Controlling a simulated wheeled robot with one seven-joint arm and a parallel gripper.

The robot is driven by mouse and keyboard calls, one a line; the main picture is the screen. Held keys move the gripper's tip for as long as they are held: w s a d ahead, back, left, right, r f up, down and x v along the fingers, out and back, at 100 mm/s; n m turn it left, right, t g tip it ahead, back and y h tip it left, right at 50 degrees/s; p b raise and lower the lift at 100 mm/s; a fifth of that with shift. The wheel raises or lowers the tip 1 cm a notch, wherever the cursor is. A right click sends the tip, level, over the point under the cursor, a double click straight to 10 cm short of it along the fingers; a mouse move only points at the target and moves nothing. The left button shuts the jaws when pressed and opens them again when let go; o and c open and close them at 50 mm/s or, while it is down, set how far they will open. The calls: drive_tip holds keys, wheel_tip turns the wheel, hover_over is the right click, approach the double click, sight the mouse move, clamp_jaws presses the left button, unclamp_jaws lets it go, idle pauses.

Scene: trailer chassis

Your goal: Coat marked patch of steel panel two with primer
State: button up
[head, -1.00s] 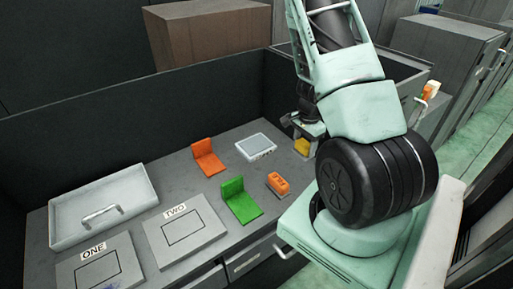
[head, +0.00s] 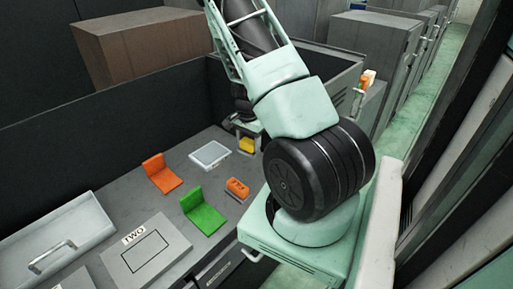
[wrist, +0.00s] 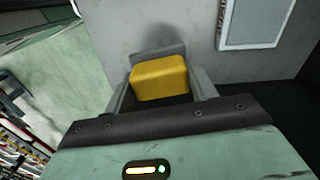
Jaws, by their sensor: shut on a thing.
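Steel panel two (head: 118,262) is a flat grey plate labelled TWO at the lower left of the head view. A dark rectangle outlines its marked patch (head: 145,252), which looks plain grey inside. My gripper (wrist: 160,88) is shut on a yellow block (wrist: 160,77), held between its two grey fingers in the wrist view. In the head view the yellow block (head: 246,144) is at the far right end of the bench, well away from panel two. My arm hides part of the gripper there. I cannot tell whether the block touches the bench.
A grey tray (head: 85,218) with a handle-shaped piece is at the left. An orange angle piece (head: 160,174), a green one (head: 203,214), an orange block (head: 237,188) and a pale framed pad (head: 210,155) lie between panel and gripper. A dark wall (head: 60,155) backs the bench.

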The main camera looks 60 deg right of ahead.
drive_tip(key=w+a+n, duration=0.1)
drive_tip(key=w+n, duration=0.7)
drive_tip(key=w, duration=1)
drive_tip(key=shift+m, duration=0.3)
drive_tip(key=shift+s+f+b, duration=0.1)
drive_tip(key=shift+f+b, duration=1.8)
drive_tip(key=shift+f, duration=1.35)
drive_tip(key=shift+f+b, duration=0.45)
drive_tip(key=shift+f, duration=0.1)
wheel_tip(320, 180, up, 7)
drive_tip(key=p, duration=0.4)
